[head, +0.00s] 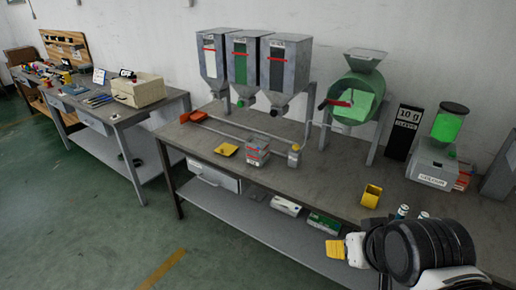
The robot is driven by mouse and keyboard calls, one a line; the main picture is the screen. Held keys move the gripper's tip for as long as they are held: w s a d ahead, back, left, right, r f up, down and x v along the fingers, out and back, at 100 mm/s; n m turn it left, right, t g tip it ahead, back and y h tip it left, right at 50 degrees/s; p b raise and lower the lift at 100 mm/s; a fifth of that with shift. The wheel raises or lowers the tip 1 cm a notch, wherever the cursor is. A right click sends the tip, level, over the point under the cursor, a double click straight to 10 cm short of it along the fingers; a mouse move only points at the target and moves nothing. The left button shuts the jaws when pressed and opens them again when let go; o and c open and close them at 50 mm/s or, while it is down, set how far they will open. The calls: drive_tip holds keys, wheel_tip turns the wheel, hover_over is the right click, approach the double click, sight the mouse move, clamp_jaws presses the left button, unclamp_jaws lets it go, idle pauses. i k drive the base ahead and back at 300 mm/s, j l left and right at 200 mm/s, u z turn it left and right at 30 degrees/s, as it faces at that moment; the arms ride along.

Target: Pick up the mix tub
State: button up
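A small translucent grey tub (257,151) with a red band and a white label stands upright on the grey workbench (330,178), left of centre. It appears to be the mix tub, but its label is too small to read for certain. My gripper (335,249) is low at the right, in front of the bench's front edge, with a yellow part at its tip. It is well to the right of the tub and apart from it. I cannot make out a gap between its fingers or anything held.
Three hoppers (243,65) and a green drum machine (358,90) stand behind the tub.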

sight(257, 147)
drive_tip(key=i+l+z, duration=0.1)
drive_tip(key=i+l, duration=0.5)
drive_tip(key=i+l+z, duration=0.1)
drive_tip(key=i+l, duration=0.45)
drive_tip(key=i, duration=0.2)
